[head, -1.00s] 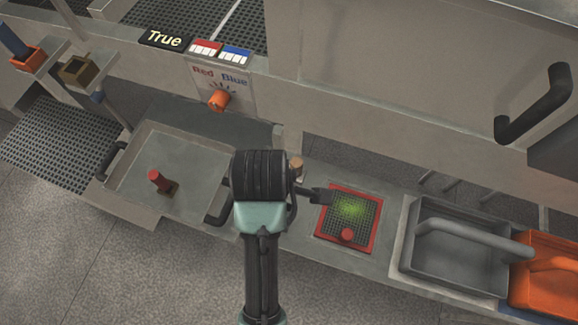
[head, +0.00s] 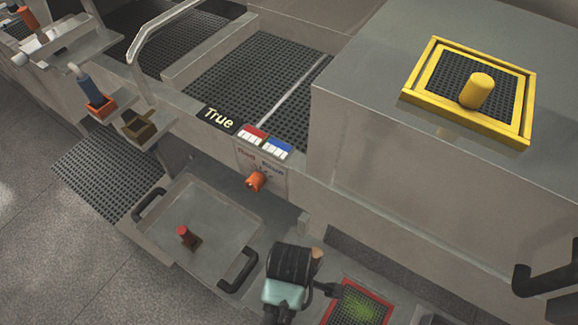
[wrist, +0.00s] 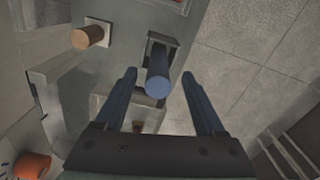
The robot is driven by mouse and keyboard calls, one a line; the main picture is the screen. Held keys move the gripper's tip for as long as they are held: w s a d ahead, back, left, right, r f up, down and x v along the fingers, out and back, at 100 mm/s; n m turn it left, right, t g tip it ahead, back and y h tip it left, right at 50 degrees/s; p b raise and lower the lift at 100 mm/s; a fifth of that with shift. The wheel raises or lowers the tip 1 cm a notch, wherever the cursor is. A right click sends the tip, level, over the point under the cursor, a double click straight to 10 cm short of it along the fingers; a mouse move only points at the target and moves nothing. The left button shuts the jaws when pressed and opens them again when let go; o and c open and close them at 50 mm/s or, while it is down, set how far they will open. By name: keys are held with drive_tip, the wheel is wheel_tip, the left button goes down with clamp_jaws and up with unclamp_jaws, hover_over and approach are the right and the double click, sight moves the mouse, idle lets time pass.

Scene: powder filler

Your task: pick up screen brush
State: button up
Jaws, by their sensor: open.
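In the wrist view a blue cylindrical handle (wrist: 158,84) rises from a dark square base and shows between my fingertips. It may be the screen brush; its brush end is not visible. My gripper (wrist: 159,77) is open, with one dark blue finger on each side of the handle and a visible gap to both. I cannot tell how deep the handle sits between them. In the head view my wrist hides the gripper's fingers and this handle. Another blue handle (head: 88,88) stands in an orange holder at the left.
A tan peg (wrist: 85,37) on a white square is beside the blue handle. A red-framed screen (head: 359,306) with green powder lies right of my wrist. A tray (head: 215,200) with a red knob is left. A yellow-framed screen (head: 425,90) rests on the housing.

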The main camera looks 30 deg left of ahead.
drive_tip(key=shift+a+f+p, duration=0.1)
drive_tip(key=shift+f+p, duration=0.4)
drive_tip(key=shift+f, duration=2)
clamp_jaws()
